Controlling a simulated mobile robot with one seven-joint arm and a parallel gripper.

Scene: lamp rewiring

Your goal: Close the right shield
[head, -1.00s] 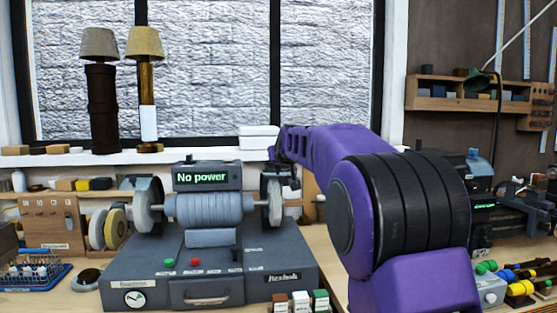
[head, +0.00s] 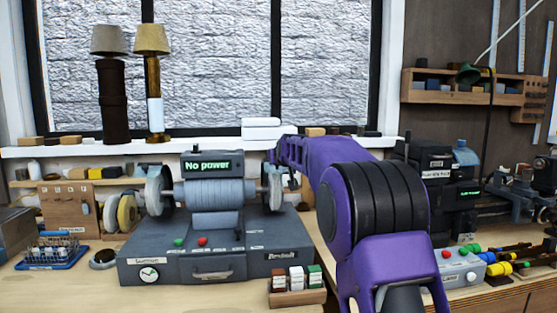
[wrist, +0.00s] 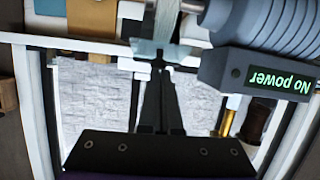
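The grey bench grinder (head: 205,262) stands on the bench with "No power" on its display (head: 206,165). Its right wheel (head: 272,182) is partly hidden by my arm's end in the head view. A pale, see-through plate, which looks like the right shield (wrist: 176,52), shows beside the grinder body in the wrist view. My gripper (wrist: 158,66) has its dark fingers together, with the tips at the plate's edge. I cannot tell whether they touch it. In the head view my gripper (head: 291,180) is small and dark beside the right wheel.
Two lamps (head: 152,85) stand on the window sill. A grey box and coloured tools (head: 500,267) lie at right.

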